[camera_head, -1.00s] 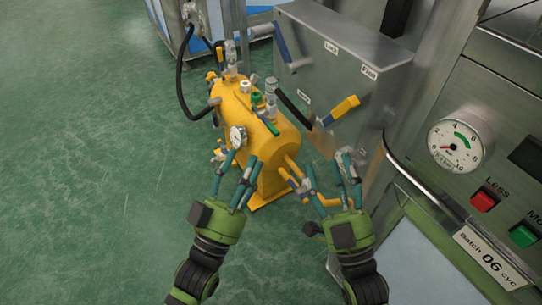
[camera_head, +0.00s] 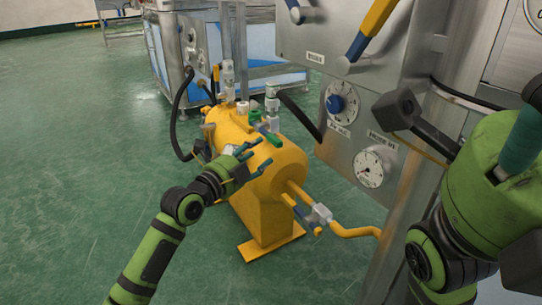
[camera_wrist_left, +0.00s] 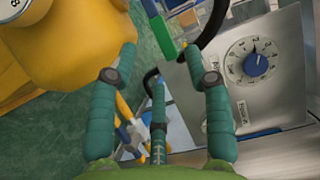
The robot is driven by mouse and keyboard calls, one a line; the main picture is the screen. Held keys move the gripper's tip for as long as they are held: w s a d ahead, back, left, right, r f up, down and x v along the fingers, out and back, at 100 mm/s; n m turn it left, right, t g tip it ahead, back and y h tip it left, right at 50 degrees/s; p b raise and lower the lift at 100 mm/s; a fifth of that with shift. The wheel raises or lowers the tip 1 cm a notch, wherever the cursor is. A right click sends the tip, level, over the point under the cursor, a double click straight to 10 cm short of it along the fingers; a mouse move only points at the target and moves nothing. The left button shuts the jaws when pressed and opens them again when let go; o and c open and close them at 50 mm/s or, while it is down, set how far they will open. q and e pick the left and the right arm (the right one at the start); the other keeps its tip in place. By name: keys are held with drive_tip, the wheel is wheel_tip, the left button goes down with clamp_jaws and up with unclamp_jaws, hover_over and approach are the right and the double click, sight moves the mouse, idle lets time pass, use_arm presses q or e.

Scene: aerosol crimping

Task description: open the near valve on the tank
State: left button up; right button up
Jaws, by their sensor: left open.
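The yellow tank (camera_head: 270,210) stands on the floor, with fittings on top. A green valve handle (camera_head: 272,137) sits on its near top part, and another green handle (camera_head: 255,117) lies just behind. My left gripper (camera_head: 262,157) is open and empty over the tank's upper side, its fingers close to the near green handle; contact cannot be told. In the left wrist view a green handle (camera_wrist_left: 162,38) shows just beyond the spread teal fingers (camera_wrist_left: 160,72). My right gripper (camera_head: 510,150) is partly visible, large at the right edge; its fingertips are cut off.
A yellow pipe with a blue-levered fitting (camera_head: 320,213) leaves the tank's front. Black hoses run behind. The green floor at left is clear.

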sight(272, 143)
use_arm(q)
drive_tip(key=b+x, duration=0.3)
drive_tip(key=x, duration=0.3)
drive_tip(key=shift+d, duration=0.2)
drive_tip(key=shift+w, duration=0.1)
clamp_jaws()
